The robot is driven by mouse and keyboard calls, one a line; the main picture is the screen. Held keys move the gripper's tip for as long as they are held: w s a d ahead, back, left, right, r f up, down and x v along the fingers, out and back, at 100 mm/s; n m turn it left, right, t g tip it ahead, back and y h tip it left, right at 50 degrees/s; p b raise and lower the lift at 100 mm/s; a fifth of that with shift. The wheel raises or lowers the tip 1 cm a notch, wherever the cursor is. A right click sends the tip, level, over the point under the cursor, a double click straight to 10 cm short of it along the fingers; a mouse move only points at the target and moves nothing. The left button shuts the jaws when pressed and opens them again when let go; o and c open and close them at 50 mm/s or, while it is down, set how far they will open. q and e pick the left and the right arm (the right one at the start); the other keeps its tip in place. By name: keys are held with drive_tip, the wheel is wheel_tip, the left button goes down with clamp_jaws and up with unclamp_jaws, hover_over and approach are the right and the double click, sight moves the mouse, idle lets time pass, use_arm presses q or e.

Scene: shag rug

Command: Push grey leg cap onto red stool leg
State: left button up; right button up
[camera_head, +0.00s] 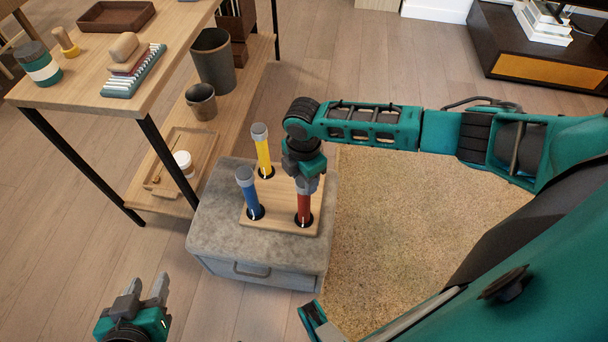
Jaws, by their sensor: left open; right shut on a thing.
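The red stool leg (304,208) stands upright in a hole of a wooden block (272,218) on a grey cabinet. My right gripper (307,184) points down over the red leg's top and is shut on the grey leg cap, which the fingers mostly hide. I cannot tell how far the cap sits on the leg. A blue leg (254,203) and a yellow leg (264,156) stand in the same block, each with a grey cap on top. My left gripper (149,285) is open and empty at the lower left, away from the block.
The grey cabinet (215,222) has a drawer with a handle. A wooden table (110,108) with brushes and a tray stands at the left, with bins on its lower shelf. A beige shag rug (400,220) lies to the right. The floor around my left gripper is clear.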

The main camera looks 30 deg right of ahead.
use_arm(q)
drive_tip(key=shift+f, duration=0.1)
use_arm(e)
drive_tip(key=shift+f, duration=0.1)
use_arm(q)
drive_tip(key=shift+w, duration=0.1)
use_arm(e)
drive_tip(key=o, duration=1.1)
drive_tip(key=shift+c, duration=0.2)
